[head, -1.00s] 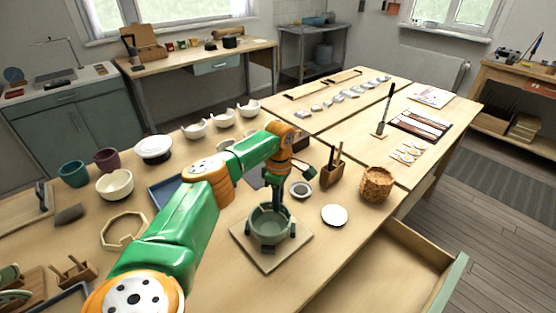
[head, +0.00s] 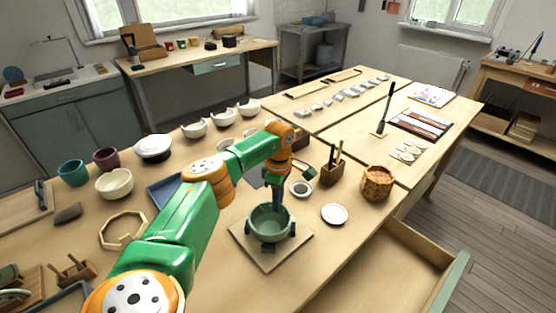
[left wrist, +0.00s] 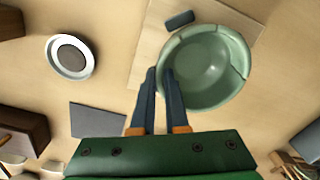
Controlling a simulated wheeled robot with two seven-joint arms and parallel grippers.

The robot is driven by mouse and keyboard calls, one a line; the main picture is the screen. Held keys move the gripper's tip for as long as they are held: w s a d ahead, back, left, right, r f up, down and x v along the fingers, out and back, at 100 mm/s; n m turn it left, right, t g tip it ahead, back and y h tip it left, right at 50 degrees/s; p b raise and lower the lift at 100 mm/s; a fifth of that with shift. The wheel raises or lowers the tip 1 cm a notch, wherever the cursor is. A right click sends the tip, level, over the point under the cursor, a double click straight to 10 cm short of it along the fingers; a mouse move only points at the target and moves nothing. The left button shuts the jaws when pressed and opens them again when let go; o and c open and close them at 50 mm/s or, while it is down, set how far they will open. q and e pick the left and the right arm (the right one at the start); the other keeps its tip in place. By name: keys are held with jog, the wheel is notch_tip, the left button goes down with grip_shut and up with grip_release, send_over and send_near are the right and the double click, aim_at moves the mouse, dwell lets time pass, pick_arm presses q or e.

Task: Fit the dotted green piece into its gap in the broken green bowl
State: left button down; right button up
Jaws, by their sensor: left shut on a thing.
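The broken green bowl (head: 266,232) stands upright in dark supports on a square wooden board (head: 258,254). The left wrist view looks down into the bowl (left wrist: 207,62), with seam lines on its rim at the right. My left gripper (head: 279,208) is at the bowl's far rim in the head view. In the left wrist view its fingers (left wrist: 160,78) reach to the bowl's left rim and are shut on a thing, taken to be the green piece. The fingers hide most of it, and no dots show. I cannot tell whether it sits in its gap. My right gripper is not in view.
A small dark-centred dish (head: 301,189), a white dish (head: 334,214), a wooden tool holder (head: 331,174) and a cork-like pot (head: 376,184) stand close to the right. An octagonal wooden frame (head: 123,231) lies left. An open drawer (head: 395,270) juts out at the front right.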

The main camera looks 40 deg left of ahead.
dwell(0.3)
pick_arm(q)
jog(key=shift+c, duration=1.8)
grip_release()
notch_tip(320, 180, up, 6)
jog(key=p, duration=0.5)
jog(key=shift+r, duration=0.1)
